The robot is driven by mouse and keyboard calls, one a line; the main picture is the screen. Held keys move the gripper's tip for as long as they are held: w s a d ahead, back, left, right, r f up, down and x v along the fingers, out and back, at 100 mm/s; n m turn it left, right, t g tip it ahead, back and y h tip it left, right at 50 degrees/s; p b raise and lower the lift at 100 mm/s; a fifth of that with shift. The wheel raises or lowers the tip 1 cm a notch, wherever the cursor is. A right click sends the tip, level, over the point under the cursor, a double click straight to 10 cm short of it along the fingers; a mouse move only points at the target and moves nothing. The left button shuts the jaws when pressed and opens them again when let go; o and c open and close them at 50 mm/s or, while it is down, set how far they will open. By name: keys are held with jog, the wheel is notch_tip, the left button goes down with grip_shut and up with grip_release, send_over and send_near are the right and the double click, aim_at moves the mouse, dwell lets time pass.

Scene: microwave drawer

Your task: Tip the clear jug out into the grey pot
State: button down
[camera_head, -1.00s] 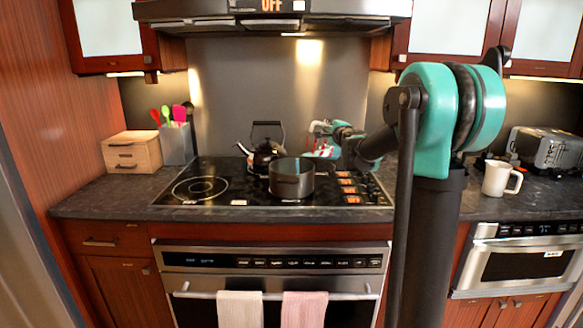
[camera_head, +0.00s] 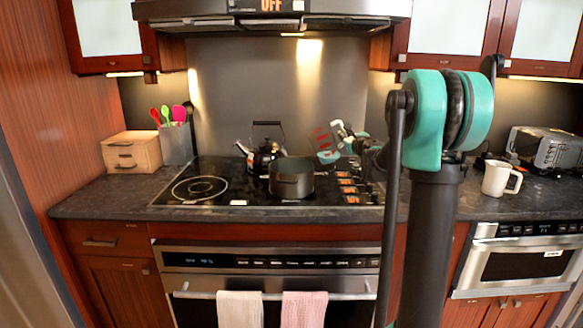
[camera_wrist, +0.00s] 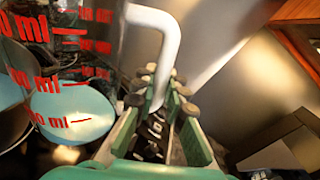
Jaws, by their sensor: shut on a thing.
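The clear jug (camera_head: 324,146) has red measuring marks and a white handle. My gripper (camera_head: 347,140) is shut on the handle and holds the jug above the cooktop, up and to the right of the grey pot in the head view. The jug looks tilted toward the left. The grey pot (camera_head: 291,180) stands open on the cooktop. In the wrist view my gripper (camera_wrist: 160,100) grips the white handle, and the jug wall (camera_wrist: 95,50) fills the upper left. A pale blue round shape shows through it; I cannot tell what it is. The pot's inside is hidden.
A black kettle (camera_head: 266,150) stands just behind the pot. A utensil holder (camera_head: 177,146) and a wooden box (camera_head: 131,152) are on the left counter. A white mug (camera_head: 501,179) and a toaster (camera_head: 545,150) are on the right. The cooktop's left side (camera_head: 200,188) is clear.

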jog(key=d+f+m, duration=0.1)
jog(key=m, duration=0.2)
jog(key=shift+w+d+f+m, duration=0.2)
jog(key=shift+d+f+m, duration=0.1)
jog(key=shift+d+f, duration=0.1)
jog(key=shift+r, duration=0.1)
jog(key=shift+r, duration=1.95)
